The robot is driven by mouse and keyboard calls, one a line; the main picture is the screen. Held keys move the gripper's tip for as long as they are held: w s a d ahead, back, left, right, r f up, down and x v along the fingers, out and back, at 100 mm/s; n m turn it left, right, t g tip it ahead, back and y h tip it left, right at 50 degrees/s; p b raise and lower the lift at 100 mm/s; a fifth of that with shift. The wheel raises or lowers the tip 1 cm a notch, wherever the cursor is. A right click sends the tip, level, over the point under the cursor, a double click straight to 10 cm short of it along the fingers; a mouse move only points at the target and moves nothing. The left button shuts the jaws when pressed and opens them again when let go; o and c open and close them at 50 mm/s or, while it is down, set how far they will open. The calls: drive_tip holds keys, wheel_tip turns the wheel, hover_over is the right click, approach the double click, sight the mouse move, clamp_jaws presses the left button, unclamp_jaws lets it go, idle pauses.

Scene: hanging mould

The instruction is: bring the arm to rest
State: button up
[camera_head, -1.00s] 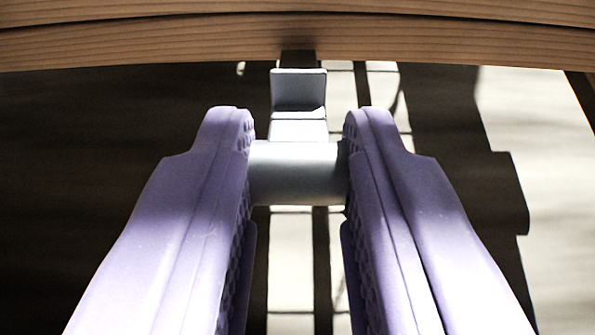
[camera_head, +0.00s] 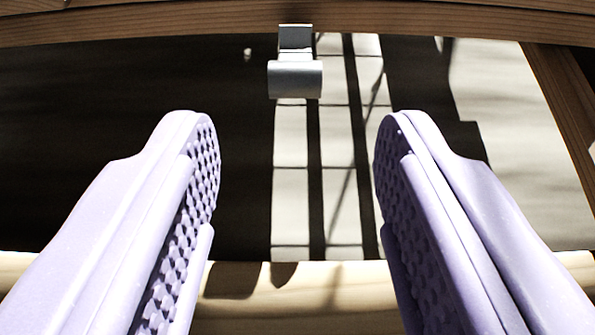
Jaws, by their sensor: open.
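My gripper (camera_head: 296,160) is open, its two purple fingers with bumpy inner pads spread wide apart. Nothing is between the fingers. A grey metal piece (camera_head: 295,78) with a rounded, cylinder-like lower end hangs ahead of the fingertips, near the top middle. It is apart from both fingers. Its upper end meets the wooden beam.
A wooden beam (camera_head: 180,20) runs across the top of the view. A wooden post (camera_head: 562,115) slants down at the right. A pale wooden bar (camera_head: 300,310) crosses the bottom, behind the fingers. Beyond lies a floor (camera_head: 500,95) with light patches and dark shadows.

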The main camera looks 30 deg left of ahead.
drive_tip(key=shift+s, duration=0.15)
drive_tip(key=w+d+r+h, duration=0.5)
drive_tip(key=w+d+r, duration=0.15)
drive_tip(key=w, duration=0.25)
drive_tip(key=w+r+m+h, duration=0.2)
drive_tip(key=w+r, duration=0.2)
drive_tip(key=r, duration=1)
drive_tip(key=s+a+r+m+t+h, duration=0.1)
drive_tip(key=s+r+t, duration=0.1)
drive_tip(key=r, duration=0.9)
drive_tip(key=s+a+r+m+t, duration=0.1)
drive_tip(key=s+r+m, duration=0.1)
drive_tip(key=r, duration=0.9)
drive_tip(key=s+a+r+m+t+y, duration=0.1)
drive_tip(key=s+r+t, duration=0.1)
drive_tip(key=s+r, duration=0.9)
wheel_tip(320, 180, up, 4)
drive_tip(key=shift+s+a+r+m, duration=0.2)
drive_tip(key=shift+a+r+m, duration=0.05)
drive_tip(key=shift+a+m, duration=0.15)
